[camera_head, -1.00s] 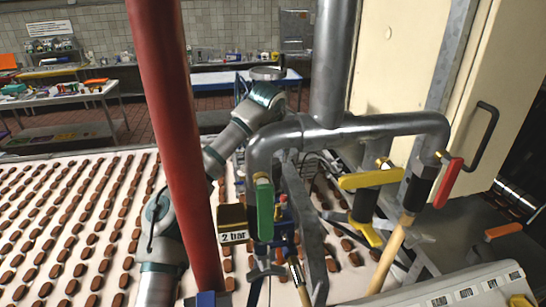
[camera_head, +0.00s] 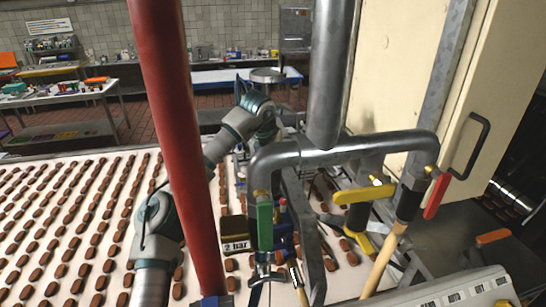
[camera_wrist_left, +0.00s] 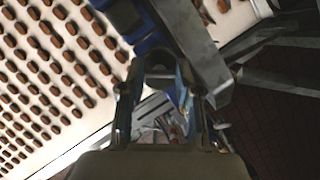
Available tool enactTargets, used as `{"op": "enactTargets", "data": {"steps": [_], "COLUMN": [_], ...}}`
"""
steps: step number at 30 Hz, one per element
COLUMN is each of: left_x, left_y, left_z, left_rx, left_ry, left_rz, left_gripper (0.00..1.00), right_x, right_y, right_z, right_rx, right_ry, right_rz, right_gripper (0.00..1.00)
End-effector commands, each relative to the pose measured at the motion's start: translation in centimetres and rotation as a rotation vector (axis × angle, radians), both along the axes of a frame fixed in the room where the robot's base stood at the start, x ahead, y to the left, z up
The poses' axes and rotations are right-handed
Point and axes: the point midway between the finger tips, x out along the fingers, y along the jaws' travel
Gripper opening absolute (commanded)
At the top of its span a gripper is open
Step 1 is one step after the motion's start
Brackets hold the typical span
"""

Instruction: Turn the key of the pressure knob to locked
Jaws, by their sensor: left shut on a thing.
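My left arm comes in behind the red pipe in the head view. Its gripper is hidden there behind the grey pipes. In the left wrist view my left gripper (camera_wrist_left: 157,75) points up the picture, with a finger on each side. It is shut on a dark, arched piece (camera_wrist_left: 155,55), just below a grey bar with a blue block. I cannot tell for sure whether this piece is the key of the pressure knob. A dark-and-gold box marked "2 bar" (camera_head: 234,235) stands beside a green valve handle (camera_head: 265,226) in the head view. My right gripper is not in view.
A thick red pipe (camera_head: 180,140) crosses in front of my left arm. Grey pipes (camera_head: 330,150) carry yellow (camera_head: 364,194) and red (camera_head: 436,195) valve handles. A white conveyor (camera_head: 75,215) with rows of chocolate pieces spreads at left. A cream cabinet (camera_head: 415,90) stands at right.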

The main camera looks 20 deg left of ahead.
Motion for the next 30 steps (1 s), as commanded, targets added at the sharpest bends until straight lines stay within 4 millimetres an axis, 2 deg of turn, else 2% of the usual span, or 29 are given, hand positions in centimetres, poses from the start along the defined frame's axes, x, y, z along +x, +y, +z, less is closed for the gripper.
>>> {"op": "enactTargets", "data": {"steps": [3,4,6,17,20,30], "left_x": [0.0,0.0,0.0,-0.2,-0.6,-3.3], "left_y": [0.1,0.1,0.1,0.1,0.1,0.1], "left_z": [-0.2,-0.2,-0.2,0.3,1.5,8.2], "left_rx": [0.001,0.001,0.001,0.001,0.0,0.0], "left_ry": [0.003,0.003,0.003,0.0,-0.002,-0.001], "left_rz": [0.002,0.002,0.003,0.003,0.004,0.003], "left_gripper": [0.0,0.41,0.58,0.58,0.58,0.58], "right_x": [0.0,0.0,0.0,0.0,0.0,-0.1], "right_y": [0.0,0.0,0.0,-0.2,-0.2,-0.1], "right_z": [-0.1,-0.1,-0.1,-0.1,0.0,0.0], "right_rx": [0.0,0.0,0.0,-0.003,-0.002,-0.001], "right_ry": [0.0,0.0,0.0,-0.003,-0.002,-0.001], "right_rz": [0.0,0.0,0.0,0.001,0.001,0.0], "right_gripper": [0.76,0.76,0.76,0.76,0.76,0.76]}}
